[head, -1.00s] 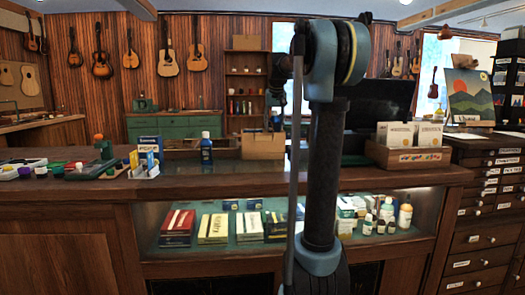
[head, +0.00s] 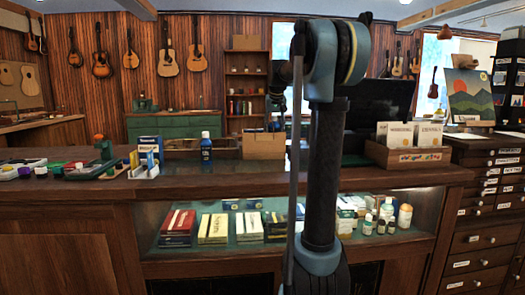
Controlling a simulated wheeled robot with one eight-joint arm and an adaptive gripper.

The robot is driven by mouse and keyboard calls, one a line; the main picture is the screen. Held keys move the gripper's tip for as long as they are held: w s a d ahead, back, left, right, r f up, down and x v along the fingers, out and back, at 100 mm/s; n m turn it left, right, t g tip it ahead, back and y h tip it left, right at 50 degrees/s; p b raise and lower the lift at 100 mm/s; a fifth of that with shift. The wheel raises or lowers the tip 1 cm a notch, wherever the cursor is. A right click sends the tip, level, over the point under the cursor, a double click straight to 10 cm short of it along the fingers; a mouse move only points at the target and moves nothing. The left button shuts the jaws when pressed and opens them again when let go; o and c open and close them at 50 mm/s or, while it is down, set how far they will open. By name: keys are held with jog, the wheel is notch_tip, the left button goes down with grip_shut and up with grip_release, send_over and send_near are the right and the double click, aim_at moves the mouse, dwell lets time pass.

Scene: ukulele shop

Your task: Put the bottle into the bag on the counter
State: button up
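My arm rises through the middle of the head view, right of the bag. My gripper's fingers cannot be made out; the far part of my arm is mostly hidden behind the upper joint.
A small holder with blue and yellow packets (head: 147,160) stands left of the bottle. A wooden card box (head: 407,155) stands on the right. The counter has a glass front with goods inside. Counter top in front of the bottle and bag is clear.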

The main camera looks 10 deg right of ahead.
dwell(0.3)
jog(key=o, duration=1.2)
